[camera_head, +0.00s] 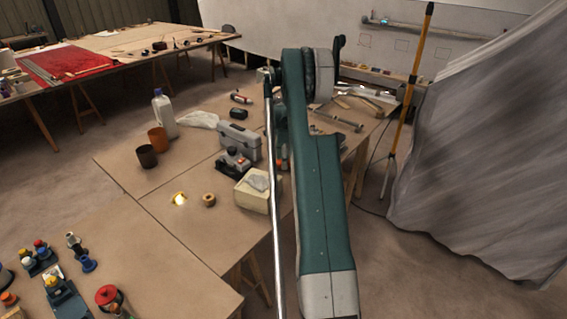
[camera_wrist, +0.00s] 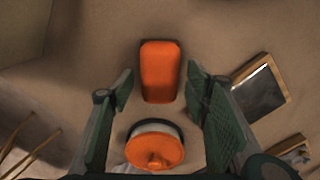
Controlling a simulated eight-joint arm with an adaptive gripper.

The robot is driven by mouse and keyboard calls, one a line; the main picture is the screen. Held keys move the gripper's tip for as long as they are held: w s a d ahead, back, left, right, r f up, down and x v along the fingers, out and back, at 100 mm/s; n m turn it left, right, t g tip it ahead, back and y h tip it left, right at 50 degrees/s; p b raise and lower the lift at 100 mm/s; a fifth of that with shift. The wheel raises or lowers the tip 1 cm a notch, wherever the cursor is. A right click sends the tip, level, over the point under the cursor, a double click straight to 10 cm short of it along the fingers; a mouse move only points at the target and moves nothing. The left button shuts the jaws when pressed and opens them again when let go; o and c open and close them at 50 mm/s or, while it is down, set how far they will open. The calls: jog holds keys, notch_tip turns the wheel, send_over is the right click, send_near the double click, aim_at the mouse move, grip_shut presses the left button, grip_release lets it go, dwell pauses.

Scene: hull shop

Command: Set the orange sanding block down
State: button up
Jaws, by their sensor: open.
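The orange sanding block (camera_wrist: 160,70) shows in the wrist view as a rounded oblong lying on the brown tabletop. My gripper (camera_wrist: 160,88) is open, with one green finger on each side of the picture. The block lies in the gap between the fingertips and a little beyond them, with clear space on both sides, so nothing is held. In the head view my arm hides the gripper, and I cannot make out the block for certain.
A round container with an orange lid (camera_wrist: 155,148) stands close to the block, between my fingers. A wood-framed dark panel (camera_wrist: 262,88) lies to the right. In the head view, a cream box (camera_head: 253,192) and a grey toolbox (camera_head: 239,141) stand left of my arm.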

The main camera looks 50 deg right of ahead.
notch_tip(320, 180, up, 11)
jog(key=p, duration=0.1)
dwell(0.4)
jog(key=shift+f, duration=0.1)
jog(key=shift+a, duration=0.1)
dwell(0.6)
